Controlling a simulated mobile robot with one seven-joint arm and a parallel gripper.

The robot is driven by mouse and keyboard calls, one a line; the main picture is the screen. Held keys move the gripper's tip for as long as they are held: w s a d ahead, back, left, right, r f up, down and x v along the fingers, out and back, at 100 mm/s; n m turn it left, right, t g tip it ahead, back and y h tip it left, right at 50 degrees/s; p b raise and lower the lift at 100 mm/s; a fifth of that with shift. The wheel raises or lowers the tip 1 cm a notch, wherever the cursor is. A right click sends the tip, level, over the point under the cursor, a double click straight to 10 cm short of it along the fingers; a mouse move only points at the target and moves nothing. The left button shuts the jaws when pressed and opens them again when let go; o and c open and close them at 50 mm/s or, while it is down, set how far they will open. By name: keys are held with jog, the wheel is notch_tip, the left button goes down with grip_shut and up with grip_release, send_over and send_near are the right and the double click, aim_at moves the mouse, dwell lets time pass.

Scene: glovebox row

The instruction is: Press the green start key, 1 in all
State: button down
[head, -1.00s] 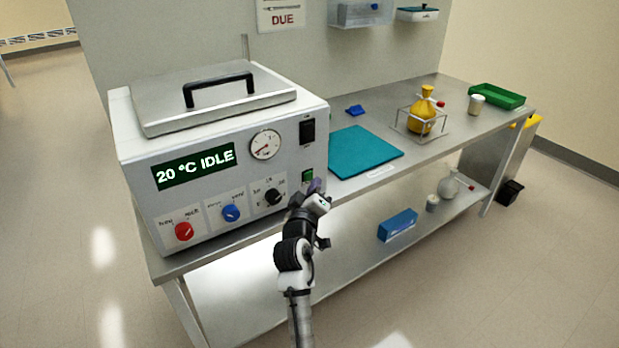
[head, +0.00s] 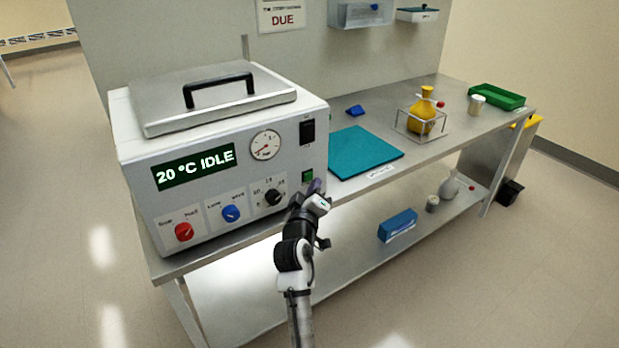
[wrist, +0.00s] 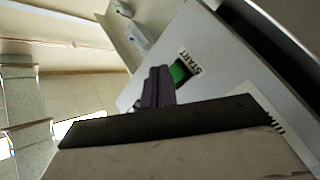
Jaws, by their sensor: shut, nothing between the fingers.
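The green start key (head: 307,176) sits low on the right side of the white machine's (head: 240,215) front panel, below a black switch. The machine's display (head: 195,166) reads "20 °C IDLE". My gripper (head: 316,187) is shut and empty, with its tips just below and to the right of the key in the head view. In the wrist view the green key (wrist: 179,72) shows beside the "START" label, and my purple fingertips (wrist: 158,84) are close beside it, partly overlapping its edge. I cannot tell whether they touch it.
Red (head: 184,231), blue (head: 231,213) and black (head: 273,197) knobs line the panel left of the key. A teal mat (head: 362,152) and a yellow flask (head: 422,110) in a wire stand are on the bench to the right. Open floor lies in front.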

dwell(0.7)
jog(key=shift+w+a, duration=0.2)
jog(key=shift+w, duration=0.15)
jog(key=shift+w+a+b, duration=0.3)
jog(key=shift+w+b, duration=0.05)
dwell(0.7)
jog(key=shift+s+d, duration=0.1)
jog(key=shift+s+d+p, duration=0.35)
jog(key=shift+s+d, duration=0.05)
jog(key=shift+s, duration=0.2)
jog(key=s+d+p, duration=0.1)
jog(key=s, duration=0.1)
jog(key=s+d+p, duration=0.1)
jog(key=s+d, duration=0.1)
dwell(0.6)
dwell(0.4)
